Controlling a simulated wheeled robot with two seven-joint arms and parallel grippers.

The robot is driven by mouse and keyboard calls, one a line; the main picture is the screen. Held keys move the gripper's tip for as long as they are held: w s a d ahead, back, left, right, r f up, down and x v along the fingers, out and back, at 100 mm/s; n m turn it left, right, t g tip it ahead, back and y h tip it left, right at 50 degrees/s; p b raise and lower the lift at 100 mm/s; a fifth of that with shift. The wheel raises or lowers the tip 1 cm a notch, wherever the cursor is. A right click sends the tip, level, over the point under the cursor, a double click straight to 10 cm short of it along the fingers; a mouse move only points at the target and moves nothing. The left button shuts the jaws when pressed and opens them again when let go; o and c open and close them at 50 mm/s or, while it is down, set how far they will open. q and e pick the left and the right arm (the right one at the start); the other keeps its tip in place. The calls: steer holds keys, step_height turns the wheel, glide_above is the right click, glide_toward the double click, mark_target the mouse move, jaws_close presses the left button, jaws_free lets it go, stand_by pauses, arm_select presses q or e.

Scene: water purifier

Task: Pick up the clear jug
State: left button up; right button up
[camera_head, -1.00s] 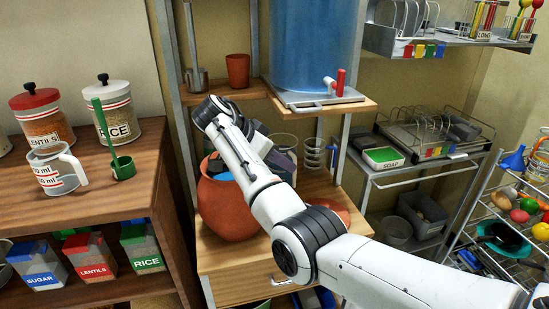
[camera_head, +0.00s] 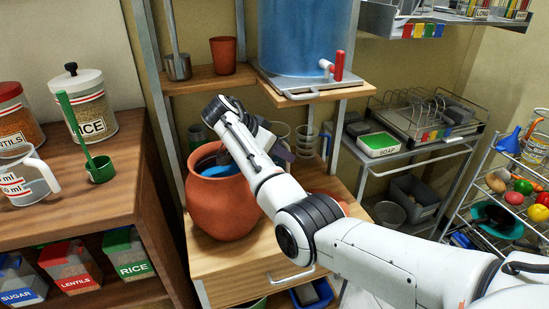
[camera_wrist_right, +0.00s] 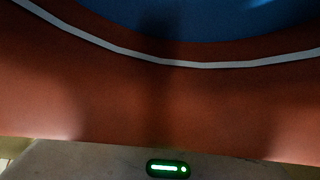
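A clear jug with a white handle and red markings (camera_head: 14,184) stands on the wooden counter at the left edge of the head view, partly cut off. Clear cup-like vessels (camera_head: 306,141) stand behind my right arm on the middle stand, partly hidden. My right gripper (camera_head: 227,157) is over the mouth of an orange clay pot (camera_head: 222,205), which has blue inside. The wrist view shows only the pot's orange wall (camera_wrist_right: 160,100), a pale band and the blue (camera_wrist_right: 220,18); no fingers show clearly. The clear jug is far to the left of this gripper. My left gripper is not in view.
A rice jar (camera_head: 88,108) and a green ladle (camera_head: 100,168) are beside the jug. A blue water tank with a red tap (camera_head: 338,65) stands above the pot. A wire rack (camera_head: 415,115) and soap box (camera_head: 379,144) are on the right.

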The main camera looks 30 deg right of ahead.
steer(key=shift+x, duration=1.2)
jaws_close()
stand_by(0.3)
steer(key=shift+w+r, duration=0.15)
steer(key=shift+r, duration=0.1)
